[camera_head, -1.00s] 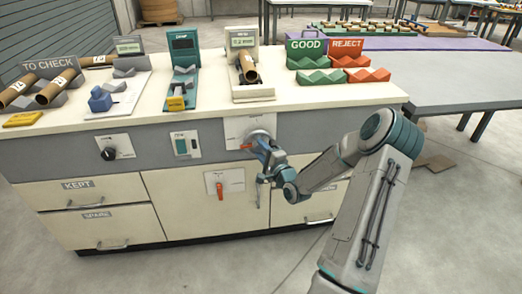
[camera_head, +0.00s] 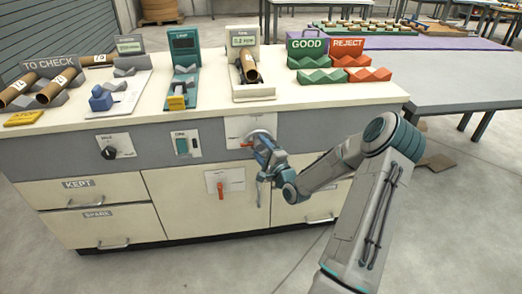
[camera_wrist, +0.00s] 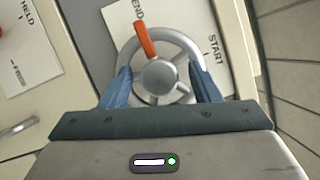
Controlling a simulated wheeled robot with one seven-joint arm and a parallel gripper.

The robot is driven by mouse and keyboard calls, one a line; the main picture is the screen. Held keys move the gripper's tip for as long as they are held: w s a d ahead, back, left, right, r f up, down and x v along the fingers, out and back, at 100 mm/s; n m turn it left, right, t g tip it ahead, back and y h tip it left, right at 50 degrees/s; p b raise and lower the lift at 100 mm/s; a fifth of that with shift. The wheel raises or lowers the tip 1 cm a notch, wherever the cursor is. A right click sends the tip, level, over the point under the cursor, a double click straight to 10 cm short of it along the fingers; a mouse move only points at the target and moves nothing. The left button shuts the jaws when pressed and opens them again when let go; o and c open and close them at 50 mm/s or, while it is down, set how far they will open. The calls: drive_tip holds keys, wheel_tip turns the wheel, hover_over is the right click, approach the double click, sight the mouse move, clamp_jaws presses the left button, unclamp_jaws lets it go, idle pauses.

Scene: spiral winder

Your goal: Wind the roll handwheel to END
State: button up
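The roll handwheel (camera_wrist: 187,46) is a silver wheel with a round hub and one orange spoke, on a pale plate marked END and START. In the wrist view the orange spoke points up, close to the END lettering. My gripper (camera_wrist: 160,76) has its two blue fingers at opposite sides of the rim, and they appear closed on it. The wheel's lower part is partly hidden by my gripper. In the head view the handwheel (camera_head: 258,136) is on the cabinet front, largely covered by my gripper (camera_head: 264,150), with the orange spoke pointing left.
A red lever (camera_head: 221,190) on a plate sits lower left of the wheel. A black knob (camera_head: 109,153) is further left. The benchtop holds a tube in a cradle (camera_head: 253,93), plus GOOD (camera_head: 323,77) and REJECT (camera_head: 367,75) racks.

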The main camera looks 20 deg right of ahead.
drive_tip(key=shift+s, duration=0.1)
drive_tip(key=s+d+f+p, duration=0.1)
drive_tip(key=s, duration=1.2)
drive_tip(key=shift+s+d+f, duration=0.2)
drive_tip(key=shift+s+f, duration=0.05)
idle(0.5)
drive_tip(key=s+a+r+n+g+h+p, duration=0.1)
drive_tip(key=a+r+n+g+h+p, duration=0.1)
drive_tip(key=a+r+n+g+p, duration=0.3)
drive_tip(key=a+r+n+g+h+p, duration=0.1)
drive_tip(key=a+r+n+g+p, duration=0.1)
drive_tip(key=r+n+g+p, duration=0.45)
drive_tip(key=s+a+r+n+g+p, duration=0.2)
drive_tip(key=s+a+r+n, duration=0.2)
drive_tip(key=s+r, duration=0.5)
drive_tip(key=s+a+r+n+g+y+p, duration=0.1)
drive_tip(key=s+a+r+n+g+p, duration=0.1)
drive_tip(key=s+a+r, duration=0.7)
wheel_tip(320, 180, up, 2)
drive_tip(key=shift+s+a+n+g+p, duration=0.3)
drive_tip(key=shift+s+n+p, duration=0.45)
drive_tip(key=shift+n, duration=0.3)
